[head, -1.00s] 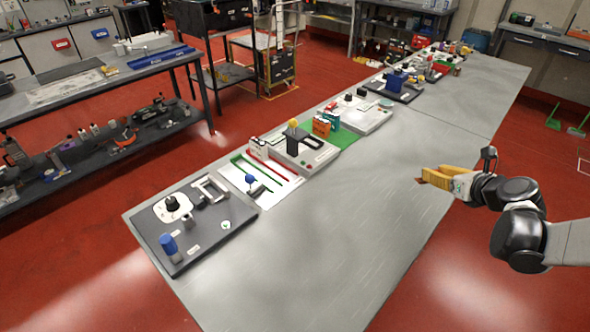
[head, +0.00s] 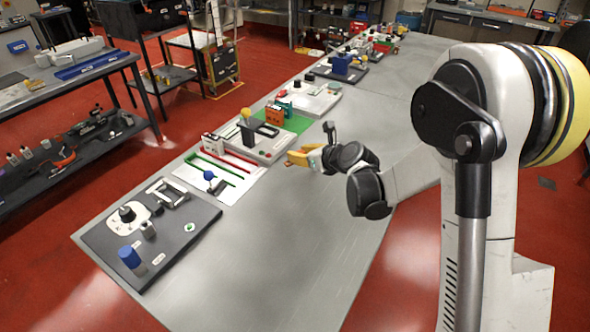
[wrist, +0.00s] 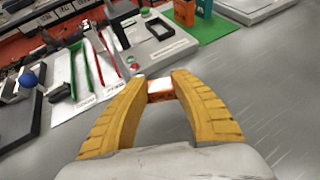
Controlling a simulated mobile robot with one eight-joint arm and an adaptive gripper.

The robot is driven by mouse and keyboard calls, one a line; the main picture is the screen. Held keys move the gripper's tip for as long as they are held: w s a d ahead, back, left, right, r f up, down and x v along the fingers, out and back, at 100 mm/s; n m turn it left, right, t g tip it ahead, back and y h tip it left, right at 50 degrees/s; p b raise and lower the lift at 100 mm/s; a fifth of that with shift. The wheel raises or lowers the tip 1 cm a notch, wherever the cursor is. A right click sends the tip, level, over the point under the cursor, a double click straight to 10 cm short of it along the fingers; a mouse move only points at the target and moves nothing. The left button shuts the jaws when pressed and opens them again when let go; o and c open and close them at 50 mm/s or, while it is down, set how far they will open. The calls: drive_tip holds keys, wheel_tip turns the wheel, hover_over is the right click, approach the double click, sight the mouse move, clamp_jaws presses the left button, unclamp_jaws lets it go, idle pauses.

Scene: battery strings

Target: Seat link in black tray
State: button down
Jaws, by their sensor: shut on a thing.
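My gripper (head: 292,158) has yellow fingers and is over the table, right of the grey board with the black tray. In the wrist view my gripper (wrist: 160,84) is shut on a small copper-coloured link (wrist: 160,92), held crosswise between the fingertips. The black tray (wrist: 128,50) looks like an open rectangular frame on the grey board, ahead of the fingertips and apart from them. In the head view the black tray (head: 268,131) is small, and its inside cannot be made out.
A white panel (head: 230,187) with green and red strips lies nearer than the grey board. A green mat (wrist: 214,28) with orange and teal blocks lies beyond it. A dark board (head: 170,260) with a blue cylinder is at the near end. The table's right side is clear.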

sight(296, 171)
drive_tip(key=shift+a+f, duration=0.45)
drive_tip(key=shift+a, duration=0.1)
wheel_tip(296, 171, down, 4)
drive_tip(key=shift+w+r+b, duration=0.1)
drive_tip(key=shift+b, duration=1.05)
drive_tip(key=shift+r, duration=0.1)
drive_tip(key=c, duration=1.1)
unclamp_jaws()
drive_tip(key=shift+c, duration=0.2)
